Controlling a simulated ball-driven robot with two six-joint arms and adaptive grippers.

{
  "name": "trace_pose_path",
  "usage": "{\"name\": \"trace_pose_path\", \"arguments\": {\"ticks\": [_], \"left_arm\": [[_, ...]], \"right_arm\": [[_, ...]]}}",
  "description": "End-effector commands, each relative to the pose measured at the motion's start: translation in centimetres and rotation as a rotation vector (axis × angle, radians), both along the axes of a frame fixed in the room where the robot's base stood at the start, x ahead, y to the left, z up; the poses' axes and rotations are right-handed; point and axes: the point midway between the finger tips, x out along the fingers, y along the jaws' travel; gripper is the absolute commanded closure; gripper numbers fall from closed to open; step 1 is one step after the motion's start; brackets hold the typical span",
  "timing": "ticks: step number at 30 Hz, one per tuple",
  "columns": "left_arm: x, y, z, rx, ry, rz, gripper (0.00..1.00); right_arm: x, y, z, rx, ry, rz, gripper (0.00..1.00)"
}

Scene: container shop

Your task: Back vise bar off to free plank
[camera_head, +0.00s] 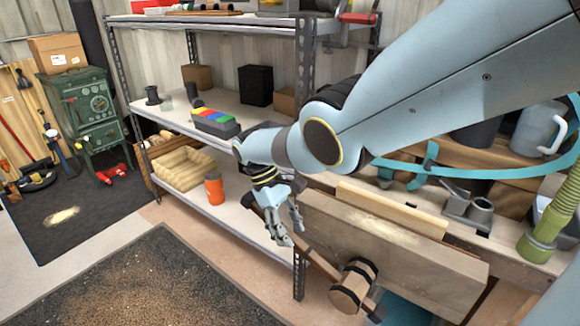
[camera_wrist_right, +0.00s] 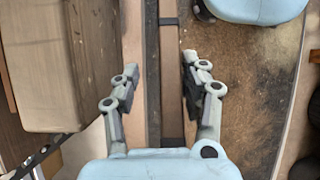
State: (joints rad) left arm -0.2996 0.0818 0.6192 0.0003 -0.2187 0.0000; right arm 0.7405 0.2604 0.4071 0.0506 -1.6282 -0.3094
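The vise bar (camera_head: 322,264) is a brown rod with dark ends. It runs at a slant through the round wooden vise hub (camera_head: 350,286) in front of the thick wooden jaw (camera_head: 400,245). The pale plank (camera_head: 392,208) stands upright between this jaw and the bench. My right gripper (camera_head: 290,222) is at the bar's upper left end. In the right wrist view my right gripper (camera_wrist_right: 161,62) is open, and the bar (camera_wrist_right: 171,85) passes between its fingers, nearer the right one. Whether that finger touches it is unclear. My left gripper is out of view.
A metal shelf (camera_head: 165,118) stands behind the gripper, with an orange bottle (camera_head: 214,188) on its lower level. A metal holder (camera_head: 468,208) and a green hose piece (camera_head: 548,225) sit on the bench at right. The dark mat (camera_head: 150,285) is open floor.

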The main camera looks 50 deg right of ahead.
Motion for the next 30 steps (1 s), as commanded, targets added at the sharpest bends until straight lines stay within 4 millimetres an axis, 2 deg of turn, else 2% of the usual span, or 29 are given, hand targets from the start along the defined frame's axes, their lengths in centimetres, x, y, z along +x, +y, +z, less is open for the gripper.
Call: {"name": "trace_pose_path", "arguments": {"ticks": [5,12,18,23,30], "left_arm": [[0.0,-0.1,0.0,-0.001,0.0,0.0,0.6],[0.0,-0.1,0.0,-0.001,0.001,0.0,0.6],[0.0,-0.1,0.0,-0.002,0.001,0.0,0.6],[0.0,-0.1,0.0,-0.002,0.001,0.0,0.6],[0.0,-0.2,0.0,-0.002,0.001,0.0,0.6]], "right_arm": [[1.1,0.1,1.8,0.0,-0.005,0.0,0.56],[3.7,0.2,6.6,-0.001,-0.006,0.0,0.56],[5.2,0.3,9.5,-0.001,-0.003,0.0,0.56],[5.7,0.3,10.4,-0.001,-0.002,0.0,0.56],[5.7,0.3,10.5,-0.001,-0.001,0.0,0.56]]}}
